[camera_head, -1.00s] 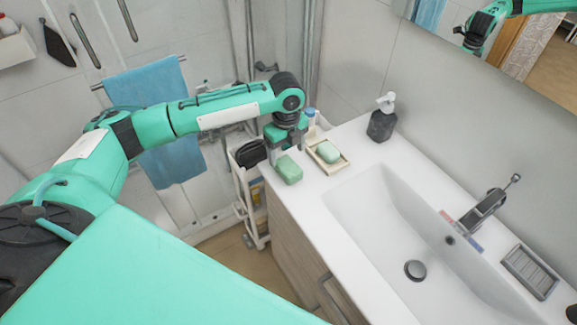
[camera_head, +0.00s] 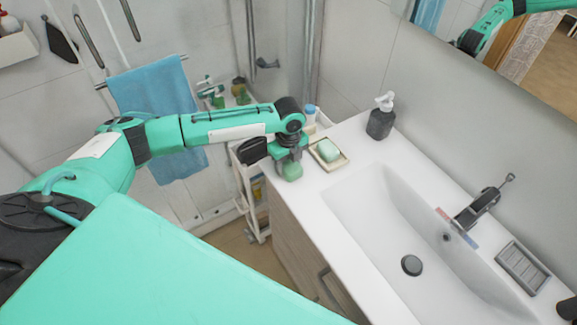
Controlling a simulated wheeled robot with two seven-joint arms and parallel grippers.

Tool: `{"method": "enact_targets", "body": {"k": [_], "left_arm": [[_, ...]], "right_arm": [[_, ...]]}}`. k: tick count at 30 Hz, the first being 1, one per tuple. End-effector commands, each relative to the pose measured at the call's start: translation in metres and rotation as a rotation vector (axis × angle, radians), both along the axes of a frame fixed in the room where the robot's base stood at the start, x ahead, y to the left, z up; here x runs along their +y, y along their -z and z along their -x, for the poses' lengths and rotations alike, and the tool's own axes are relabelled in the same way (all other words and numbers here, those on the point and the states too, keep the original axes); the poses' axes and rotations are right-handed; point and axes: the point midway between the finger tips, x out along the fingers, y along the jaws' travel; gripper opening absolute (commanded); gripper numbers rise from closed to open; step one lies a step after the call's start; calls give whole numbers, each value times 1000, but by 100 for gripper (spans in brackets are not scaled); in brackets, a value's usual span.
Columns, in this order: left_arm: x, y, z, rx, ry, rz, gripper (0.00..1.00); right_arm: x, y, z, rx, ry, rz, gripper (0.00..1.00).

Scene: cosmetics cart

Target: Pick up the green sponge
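The green sponge (camera_head: 292,172) is a small pale green block at the left corner of the white countertop. My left gripper (camera_head: 290,160) is down over it, pointing downward, and hides its upper part. The fingers are too small and covered to tell whether they are closed on the sponge. My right gripper is not in view.
A light green soap bar (camera_head: 328,150) lies in a beige dish (camera_head: 343,163) just right of the gripper. A dark soap dispenser (camera_head: 380,119) stands farther back. The sink basin (camera_head: 385,225) is to the right. A white cart (camera_head: 245,178) stands left of the counter.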

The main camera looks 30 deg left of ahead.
Motion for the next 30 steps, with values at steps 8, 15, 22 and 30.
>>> {"method": "enact_targets", "body": {"k": [8,15,22,30], "left_arm": [[0,0,0,0,0,0,28],[0,-6,-1,-1,-1,0,28],[0,-39,-1,-4,0,1,28],[0,-115,-1,-6,0,1,28]], "right_arm": [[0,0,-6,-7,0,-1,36],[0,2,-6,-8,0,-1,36],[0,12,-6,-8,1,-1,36],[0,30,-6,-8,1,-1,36]]}}
